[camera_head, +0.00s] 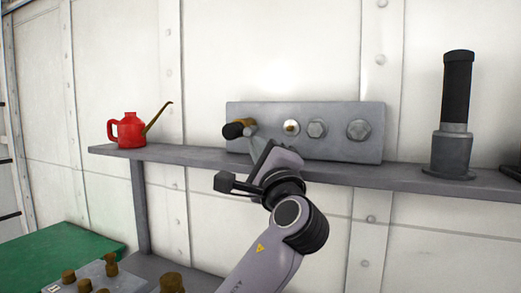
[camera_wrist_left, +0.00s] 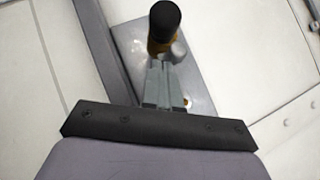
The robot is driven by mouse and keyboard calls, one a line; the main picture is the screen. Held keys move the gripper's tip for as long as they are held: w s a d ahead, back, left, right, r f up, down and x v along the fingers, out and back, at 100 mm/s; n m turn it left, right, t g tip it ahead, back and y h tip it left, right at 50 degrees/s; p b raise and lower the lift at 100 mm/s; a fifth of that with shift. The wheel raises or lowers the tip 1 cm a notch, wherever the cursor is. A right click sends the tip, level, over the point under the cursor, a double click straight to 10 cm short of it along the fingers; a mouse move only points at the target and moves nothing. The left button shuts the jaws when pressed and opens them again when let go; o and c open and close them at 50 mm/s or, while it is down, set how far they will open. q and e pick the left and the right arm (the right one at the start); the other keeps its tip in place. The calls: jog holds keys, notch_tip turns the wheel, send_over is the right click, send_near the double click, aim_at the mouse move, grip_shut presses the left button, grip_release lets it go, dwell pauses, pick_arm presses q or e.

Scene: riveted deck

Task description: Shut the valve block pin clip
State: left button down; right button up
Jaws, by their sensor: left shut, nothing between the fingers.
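The grey valve block (camera_head: 340,112) stands on the shelf against the wall, and part of it shows in the wrist view (camera_wrist_left: 203,75). A black-ended handle (camera_head: 233,130) with a brass part sticks out at its left end; in the wrist view, the handle (camera_wrist_left: 165,18) is just beyond my fingertips. I take it for the pin clip, but its exact position is hard to tell. My left gripper (camera_head: 251,132) is shut and empty, its tips (camera_wrist_left: 160,66) close to the handle. I cannot tell whether they touch. My right gripper is out of view.
A round brass-and-white fitting (camera_head: 291,126) and hex bolts (camera_head: 358,130) are on the block's face. A red oil can (camera_head: 128,130) stands left on the shelf (camera_head: 400,177), a black-topped cylinder (camera_head: 455,110) right. Brass fittings (camera_head: 111,264) stand below left.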

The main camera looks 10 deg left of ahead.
pick_arm(q)
jog(key=b+v, duration=0.1)
jog(key=v, duration=0.6)
jog(key=shift+b, duration=0.4)
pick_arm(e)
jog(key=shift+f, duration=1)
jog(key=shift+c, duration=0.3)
